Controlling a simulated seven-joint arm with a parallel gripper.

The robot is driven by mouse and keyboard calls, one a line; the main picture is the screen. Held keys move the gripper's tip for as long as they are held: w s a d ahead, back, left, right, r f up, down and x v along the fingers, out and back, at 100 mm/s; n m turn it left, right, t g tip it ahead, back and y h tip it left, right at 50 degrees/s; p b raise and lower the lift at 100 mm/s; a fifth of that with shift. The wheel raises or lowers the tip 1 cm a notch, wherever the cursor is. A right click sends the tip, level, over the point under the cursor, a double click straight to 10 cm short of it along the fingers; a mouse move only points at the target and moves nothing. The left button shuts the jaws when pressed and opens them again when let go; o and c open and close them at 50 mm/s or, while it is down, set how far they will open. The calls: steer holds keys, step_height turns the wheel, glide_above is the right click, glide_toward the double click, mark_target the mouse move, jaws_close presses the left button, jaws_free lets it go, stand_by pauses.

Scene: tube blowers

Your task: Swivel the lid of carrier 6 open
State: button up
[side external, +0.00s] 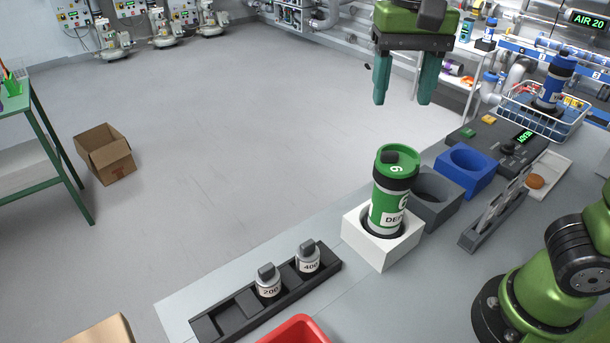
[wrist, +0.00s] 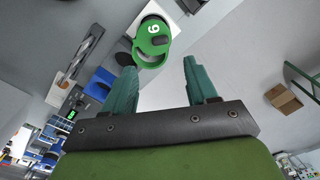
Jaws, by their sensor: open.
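Carrier 6 (side external: 388,205) is a green and white cylinder with black bands. It stands upright in a white socket block (side external: 362,252). Its green lid (side external: 397,159) bears a white 6 and lies on top; I cannot tell exactly how far it is turned. In the wrist view the lid (wrist: 153,30) shows just beyond the fingertips, with a dark patch beside the number. My gripper (side external: 402,98) is open and empty, above the lid and apart from it, fingers pointing down. It also shows in the wrist view (wrist: 158,62).
A grey socket block (side external: 436,198) and a blue one (side external: 466,168) stand beside the white block. A dark rack (side external: 235,310) with two weights, a red bin (side external: 297,331) and a slotted stand (side external: 495,222) are nearby. A wire basket (side external: 545,118) holds a blue carrier.

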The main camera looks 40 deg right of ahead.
mark_target(390, 152)
step_height(390, 152, down, 10)
stand_by(0.3)
steer(key=c, duration=1.1)
steer(key=shift+o, duration=0.2)
